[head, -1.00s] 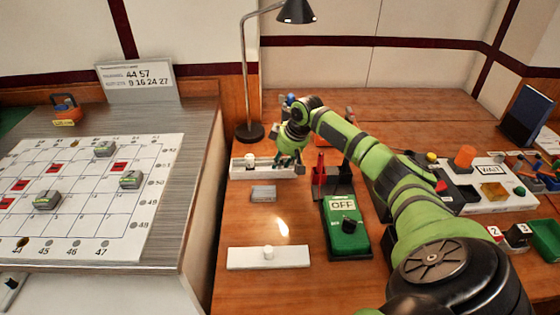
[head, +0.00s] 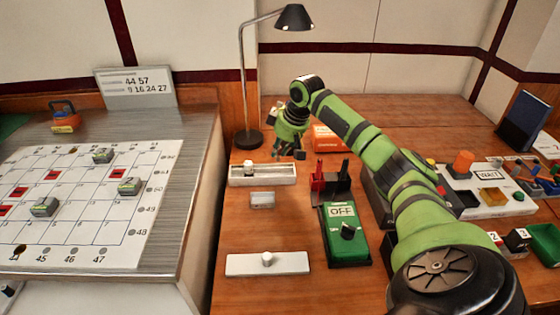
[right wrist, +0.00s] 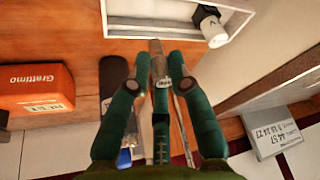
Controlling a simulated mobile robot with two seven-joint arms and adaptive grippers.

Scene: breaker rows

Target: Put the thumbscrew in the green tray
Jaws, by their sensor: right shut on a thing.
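My right gripper (head: 288,152) is above the wooden desk, just behind the right end of a white open tray. In the right wrist view its green fingers (right wrist: 159,84) are closed around a narrow grey-brown thing (right wrist: 156,48) with a pale band near the fingertips. I cannot tell for sure that this is the thumbscrew, and I see no clear thumbscrew elsewhere. A green tray (head: 545,243) is at the right edge of the head view, partly cut off. My left gripper is not in view.
The white tray (head: 283,181) holds a white knob (head: 249,168). A green OFF switch box (head: 348,244), red and black upright holders and a lamp (head: 249,138) stand nearby.

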